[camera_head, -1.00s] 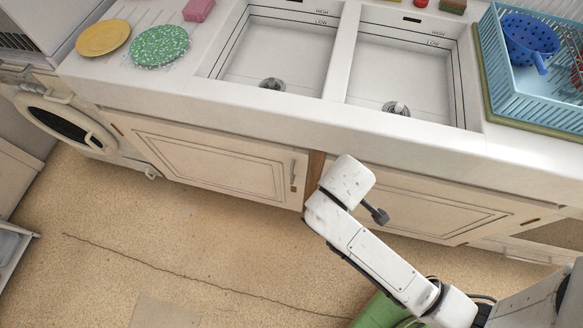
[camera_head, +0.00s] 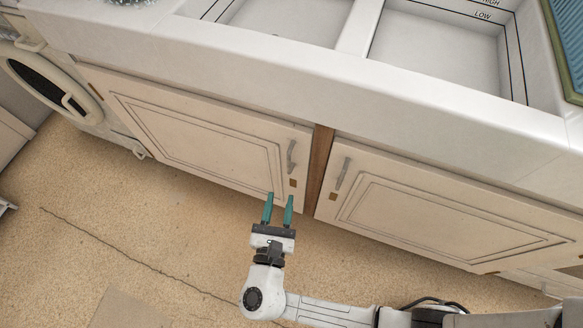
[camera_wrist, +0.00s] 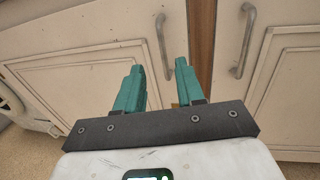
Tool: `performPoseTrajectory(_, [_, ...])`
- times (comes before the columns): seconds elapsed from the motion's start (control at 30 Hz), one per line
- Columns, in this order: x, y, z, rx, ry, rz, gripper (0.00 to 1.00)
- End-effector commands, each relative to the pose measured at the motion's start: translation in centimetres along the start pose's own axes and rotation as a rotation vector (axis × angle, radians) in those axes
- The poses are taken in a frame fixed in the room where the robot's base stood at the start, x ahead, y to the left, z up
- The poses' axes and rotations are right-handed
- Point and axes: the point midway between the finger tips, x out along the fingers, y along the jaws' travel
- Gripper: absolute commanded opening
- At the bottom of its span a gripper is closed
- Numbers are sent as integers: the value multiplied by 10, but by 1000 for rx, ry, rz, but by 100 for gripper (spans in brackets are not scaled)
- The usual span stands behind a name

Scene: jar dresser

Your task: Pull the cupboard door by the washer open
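The cupboard door by the washer (camera_head: 195,140) is a cream panel under the sink, closed, with a grey upright handle (camera_head: 291,157) near its right edge. The washer (camera_head: 50,85) stands to its left. My gripper (camera_head: 279,197) has green fingers, held apart and empty, pointing at the lower right part of this door, below its handle. In the wrist view the door's handle (camera_wrist: 162,45) shows just ahead of the fingers (camera_wrist: 155,70), above and between their tips. I cannot tell the exact gap to it.
A second closed cupboard door (camera_head: 440,205) with its own handle (camera_head: 342,174) is close on the right, past a brown wooden strip (camera_head: 319,165). The white counter (camera_head: 300,75) with sink basins overhangs both doors. The speckled floor (camera_head: 130,240) in front is clear.

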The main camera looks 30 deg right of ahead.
Motion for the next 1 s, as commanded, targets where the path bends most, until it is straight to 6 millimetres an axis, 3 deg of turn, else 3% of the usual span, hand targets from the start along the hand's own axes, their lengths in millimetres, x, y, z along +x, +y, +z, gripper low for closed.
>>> performPoseTrajectory(0.5, [85, -2, 0, 6, 2, -8, 38])
performPoseTrajectory(0.7, [100, -2, 0, 5, 2, -6, 38])
performPoseTrajectory(1.0, [103, -2, 1, 5, 3, -6, 38])
